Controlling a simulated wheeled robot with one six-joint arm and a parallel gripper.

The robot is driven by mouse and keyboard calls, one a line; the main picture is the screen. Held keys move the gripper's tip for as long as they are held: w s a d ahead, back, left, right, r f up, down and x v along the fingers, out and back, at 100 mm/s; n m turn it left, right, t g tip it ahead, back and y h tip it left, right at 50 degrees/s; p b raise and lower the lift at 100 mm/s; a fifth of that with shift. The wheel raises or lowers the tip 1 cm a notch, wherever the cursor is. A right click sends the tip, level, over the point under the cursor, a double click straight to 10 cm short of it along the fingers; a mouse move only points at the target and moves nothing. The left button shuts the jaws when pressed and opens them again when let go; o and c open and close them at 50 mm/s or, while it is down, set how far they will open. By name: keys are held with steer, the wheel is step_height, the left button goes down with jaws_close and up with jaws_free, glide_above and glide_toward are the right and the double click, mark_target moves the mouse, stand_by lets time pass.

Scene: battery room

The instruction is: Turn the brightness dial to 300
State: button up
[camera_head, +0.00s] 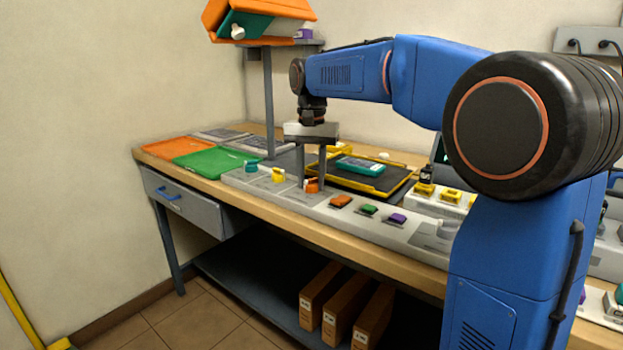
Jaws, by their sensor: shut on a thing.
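A grey control panel (295,190) runs along the front of the workbench. It carries a teal dial (251,166), a yellow dial (278,175) and an orange dial (311,187). My gripper (311,183) points straight down at the orange dial, with its fingers shut on it. The fingers hide part of this dial. The dial labels and scale are too small to read, so I cannot tell from print which one is brightness or what value it shows.
Orange (341,201), green (369,209) and purple (398,218) buttons sit right of the dials. A black-and-yellow tray (400,187) with a teal device (360,166) lies behind. A grey post (268,105) stands left of my gripper. Green (210,160) and orange (177,148) mats lie left.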

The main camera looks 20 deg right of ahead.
steer(key=shift+m, duration=0.7)
steer(key=o, duration=1)
steer(key=shift+o, duration=0.2)
step_height(320, 180, up, 18)
steer(key=shift+f, duration=0.25)
